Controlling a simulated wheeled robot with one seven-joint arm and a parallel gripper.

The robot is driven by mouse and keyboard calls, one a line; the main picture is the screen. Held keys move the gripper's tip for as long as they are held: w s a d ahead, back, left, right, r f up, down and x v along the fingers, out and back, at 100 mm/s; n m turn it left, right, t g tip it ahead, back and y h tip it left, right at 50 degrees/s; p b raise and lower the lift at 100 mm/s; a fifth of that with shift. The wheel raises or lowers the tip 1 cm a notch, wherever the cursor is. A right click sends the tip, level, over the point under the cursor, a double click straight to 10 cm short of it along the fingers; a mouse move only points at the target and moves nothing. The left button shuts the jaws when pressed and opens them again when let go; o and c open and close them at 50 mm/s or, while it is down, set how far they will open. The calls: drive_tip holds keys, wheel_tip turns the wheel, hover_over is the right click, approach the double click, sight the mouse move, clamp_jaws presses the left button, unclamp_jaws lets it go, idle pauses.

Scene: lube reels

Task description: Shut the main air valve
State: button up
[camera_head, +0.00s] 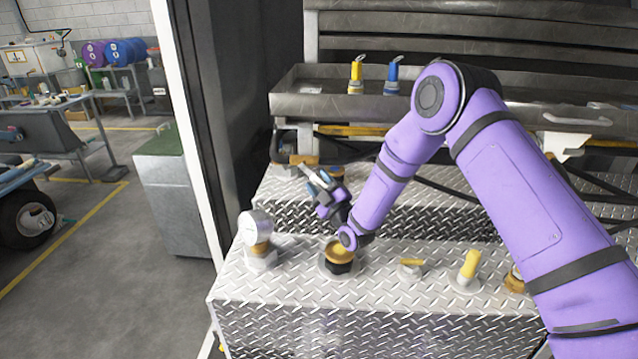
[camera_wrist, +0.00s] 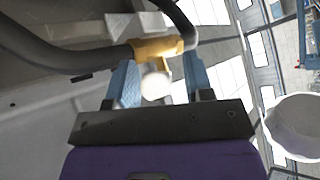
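The likely main air valve is a brass-yellow fitting (camera_head: 304,160) on a dark hose at the back left of the tread-plate step. In the wrist view its yellow body (camera_wrist: 157,47) lies just ahead of my fingertips, and a pale round end (camera_wrist: 155,86) shows between the fingers. My gripper (camera_head: 316,176) reaches toward it from the front right. The two blue fingers (camera_wrist: 160,80) are apart, with a gap on both sides of the pale end. I cannot tell whether a finger touches the valve. The handle's full shape is not clear.
Yellow handles (camera_head: 468,265) stand to the right.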

drive_tip(key=v, duration=1)
drive_tip(key=shift+s+d, duration=0.2)
drive_tip(key=shift+s, duration=0.1)
drive_tip(key=shift+f, duration=0.15)
